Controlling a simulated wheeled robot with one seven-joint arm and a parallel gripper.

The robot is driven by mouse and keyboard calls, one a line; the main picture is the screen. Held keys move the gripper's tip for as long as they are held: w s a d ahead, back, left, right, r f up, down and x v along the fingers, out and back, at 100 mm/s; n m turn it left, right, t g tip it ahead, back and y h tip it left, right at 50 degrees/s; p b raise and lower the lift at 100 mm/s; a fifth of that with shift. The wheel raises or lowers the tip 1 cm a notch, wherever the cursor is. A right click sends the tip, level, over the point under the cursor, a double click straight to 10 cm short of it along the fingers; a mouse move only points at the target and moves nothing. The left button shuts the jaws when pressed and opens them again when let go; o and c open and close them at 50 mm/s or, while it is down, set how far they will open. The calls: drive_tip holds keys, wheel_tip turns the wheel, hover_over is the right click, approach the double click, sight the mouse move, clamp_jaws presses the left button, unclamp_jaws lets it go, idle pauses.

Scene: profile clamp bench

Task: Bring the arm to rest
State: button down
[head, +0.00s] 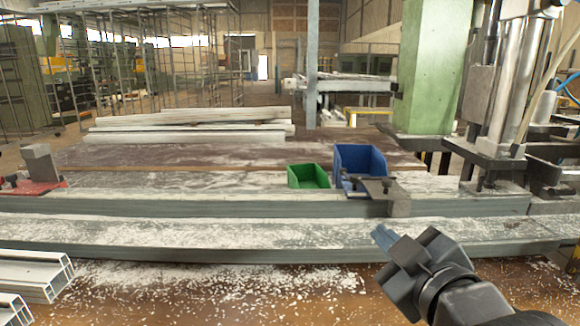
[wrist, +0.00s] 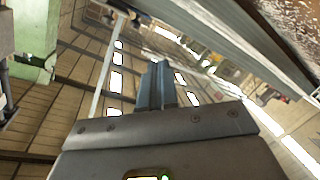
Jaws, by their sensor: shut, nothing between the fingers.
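My gripper (head: 383,236) is at the lower right of the head view, in front of the grey bench rail and above the brown, chip-strewn surface. Its fingers are together with nothing between them and point up and to the left. In the wrist view the two blue-grey fingers (wrist: 160,85) lie side by side at the middle. The wrist view is tilted and looks out into the hall.
A green bin (head: 308,176) and a blue bin (head: 360,160) stand behind the rail (head: 200,235), beside a dark clamp (head: 385,190). A green machine column (head: 432,65) rises at right. White profiles (head: 35,272) lie at lower left.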

drive_tip(key=s+f+m, duration=0.1)
drive_tip(key=s+f, duration=0.1)
drive_tip(key=s+f+m+p, duration=0.1)
drive_tip(key=s+f+m, duration=0.1)
drive_tip(key=s, duration=0.1)
drive_tip(key=s+f+m+h, duration=0.1)
drive_tip(key=s+f, duration=0.1)
drive_tip(key=s, duration=0.1)
drive_tip(key=shift+s+a+f+m, duration=0.2)
drive_tip(key=shift+f+m, duration=0.1)
drive_tip(key=shift+m, duration=0.1)
drive_tip(key=s+d+f+m+h+p, duration=0.1)
drive_tip(key=s+d+f+m+p, duration=0.15)
drive_tip(key=s, duration=0.75)
drive_tip(key=s+d+f+m+h+p, duration=0.1)
drive_tip(key=s+f+m, duration=0.15)
drive_tip(key=s, duration=0.75)
drive_tip(key=s+d+r+g+p, duration=0.1)
drive_tip(key=s+d, duration=0.3)
drive_tip(key=s, duration=0.8)
drive_tip(key=shift+d+r, duration=0.25)
drive_tip(key=shift+r, duration=0.3)
drive_tip(key=shift+d, duration=0.1)
